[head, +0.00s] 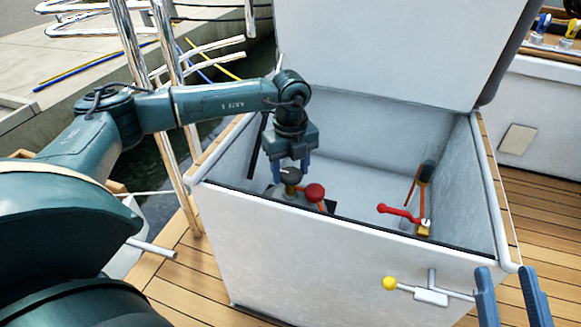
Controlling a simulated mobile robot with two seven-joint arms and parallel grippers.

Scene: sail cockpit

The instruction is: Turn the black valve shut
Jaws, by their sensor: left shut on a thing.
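The black valve (290,174) is a round black knob on a brass stem inside the open white locker. My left gripper (291,168) reaches down into the locker from above, its blue fingers shut on the black valve. The fingers partly hide the knob's sides. A red round valve (314,193) stands close beside it on the right. My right gripper (512,296) shows only as two blue fingers at the lower right, spread apart and empty, outside the locker front.
A red lever handle (399,212) is at the locker's right side. A yellow-knobbed lever (390,283) sticks out from the front wall (300,250). The raised white lid (385,55) stands behind. Steel rails (165,100) rise at the left. Wooden deck (545,215) lies right.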

